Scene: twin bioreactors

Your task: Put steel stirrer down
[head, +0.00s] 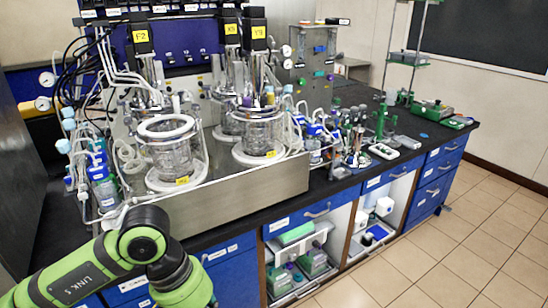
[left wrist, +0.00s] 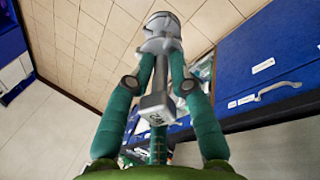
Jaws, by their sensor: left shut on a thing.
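My left gripper (left wrist: 161,58) shows in the left wrist view, with its teal fingers closed around a grey metal object, which I take to be the steel stirrer (left wrist: 162,27). Its round silver head is beyond the fingertips. A grey shaft runs back between the fingers to a block with a white label (left wrist: 158,117). Tiled floor and blue drawers lie behind it in this view. In the head view only my green left arm shows at the lower left, and the gripper and stirrer are hidden or out of frame. My right gripper is not in view.
Glass bioreactor vessels (head: 174,153) with tubing stand in a steel tray (head: 245,198) on the black bench (head: 446,139). Small lab items crowd the bench right of the tray. Blue drawers (head: 310,214) and open shelves are below. Tiled floor (head: 470,238) is free at the right.

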